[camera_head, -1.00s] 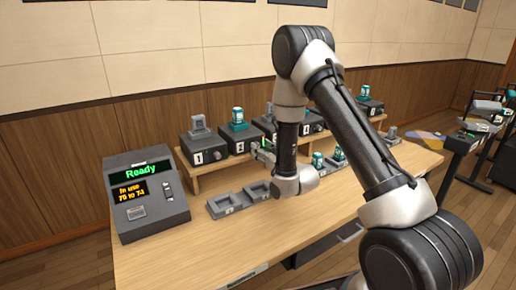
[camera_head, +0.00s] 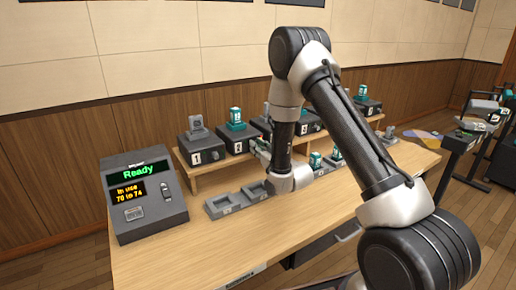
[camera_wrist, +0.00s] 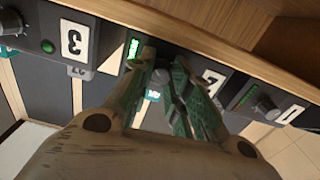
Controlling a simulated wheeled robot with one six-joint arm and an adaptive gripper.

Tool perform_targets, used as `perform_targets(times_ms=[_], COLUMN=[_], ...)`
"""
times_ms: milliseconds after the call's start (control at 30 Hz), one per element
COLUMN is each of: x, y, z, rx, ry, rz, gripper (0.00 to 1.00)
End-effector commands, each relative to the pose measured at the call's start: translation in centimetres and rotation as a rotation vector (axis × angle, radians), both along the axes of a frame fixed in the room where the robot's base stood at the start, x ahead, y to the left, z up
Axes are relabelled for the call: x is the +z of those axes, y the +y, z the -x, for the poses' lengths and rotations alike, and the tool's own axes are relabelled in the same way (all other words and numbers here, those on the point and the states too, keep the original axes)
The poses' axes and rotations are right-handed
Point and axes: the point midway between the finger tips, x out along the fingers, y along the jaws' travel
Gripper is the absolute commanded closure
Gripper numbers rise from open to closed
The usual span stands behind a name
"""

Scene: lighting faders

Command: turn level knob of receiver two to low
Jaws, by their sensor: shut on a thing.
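Receiver two (camera_head: 236,147) is a dark box labelled 2 on the wooden shelf, second from the left, with a teal device on top. Its white number plate (camera_wrist: 212,82) shows in the wrist view, with a lit green display (camera_wrist: 134,48) on the other side of the knob. My gripper (camera_wrist: 160,72) is shut on the level knob of receiver two, at the box's front. The fingers mostly hide the knob, and its pointer setting cannot be read. In the head view my arm partly covers the gripper (camera_head: 262,148).
Receiver one (camera_head: 196,156) stands close on the left; its knob (camera_wrist: 263,105) shows in the wrist view. Receiver three's plate (camera_wrist: 75,41) is on the other side. A "Ready" console (camera_head: 145,215) stands at the table's left. Grey empty holders (camera_head: 224,206) lie below the shelf.

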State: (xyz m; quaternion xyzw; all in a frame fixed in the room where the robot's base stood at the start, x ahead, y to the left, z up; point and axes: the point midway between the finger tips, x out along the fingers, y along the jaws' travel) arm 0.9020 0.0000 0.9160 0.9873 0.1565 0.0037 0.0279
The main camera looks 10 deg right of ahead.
Motion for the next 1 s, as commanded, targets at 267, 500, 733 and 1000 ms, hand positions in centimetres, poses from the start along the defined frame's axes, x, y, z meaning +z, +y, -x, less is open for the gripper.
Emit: perform_targets(times_ms=[267,500,733,1000], x=[0.11,0.12,0.13,0.07], y=[0.07,0.09,0.1,0.09], z=[0.0,0.0,0.0,0.01], rx=[0.0,0.0,0.0,0.0], ry=[-0.097,-0.117,-0.116,-0.114], rz=[0.288,0.346,0.344,0.343], gripper=[1.0,1.0,0.67,0.58])
